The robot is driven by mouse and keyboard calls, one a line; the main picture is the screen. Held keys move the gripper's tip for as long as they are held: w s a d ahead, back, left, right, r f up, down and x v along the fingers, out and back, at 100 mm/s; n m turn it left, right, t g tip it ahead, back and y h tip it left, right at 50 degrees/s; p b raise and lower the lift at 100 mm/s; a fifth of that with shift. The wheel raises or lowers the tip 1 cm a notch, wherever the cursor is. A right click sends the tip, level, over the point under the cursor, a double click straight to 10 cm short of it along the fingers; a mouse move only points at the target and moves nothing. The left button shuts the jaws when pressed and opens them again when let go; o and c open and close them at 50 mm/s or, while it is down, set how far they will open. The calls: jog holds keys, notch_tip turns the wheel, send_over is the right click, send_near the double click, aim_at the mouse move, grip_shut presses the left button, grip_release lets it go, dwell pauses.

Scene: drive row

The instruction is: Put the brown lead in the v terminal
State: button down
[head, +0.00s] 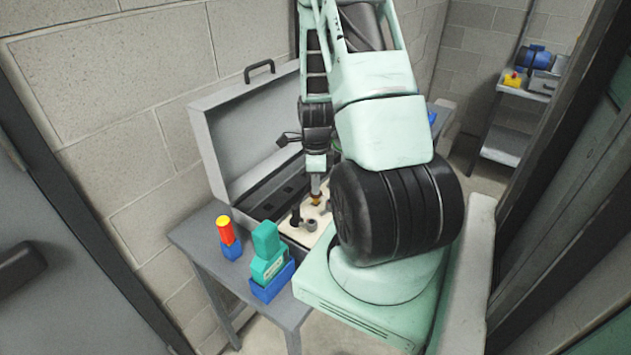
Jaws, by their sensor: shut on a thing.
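My gripper (316,188) points down over the cream panel (288,228) in the open grey case. It is shut on a small orange-brown piece, which looks like the end of the brown lead (315,200). The piece is at or just above the panel; I cannot tell if it touches. Dark round posts (296,217) and a grey round fitting (310,225) stand on the panel close to the gripper. No terminal letters are readable, so I cannot tell which one is v. My arm hides the right part of the panel.
The grey case (237,140) has its lid raised against the block wall. On the grey table (203,235) in front stand a red-and-yellow tool in a blue holder (231,249) and a teal device in a blue holder (272,284). A shelf (505,140) stands back right.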

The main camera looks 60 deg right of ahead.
jog(key=shift+f+b, duration=0.3)
jog(key=shift+f, duration=0.1)
jog(key=shift+f+b, duration=1)
jog(key=shift+f, duration=0.3)
jog(key=c, duration=1.2)
grip_release()
notch_tip(320, 180, up, 18)
jog(key=shift+f+b, duration=0.25)
jog(key=shift+b, duration=0.25)
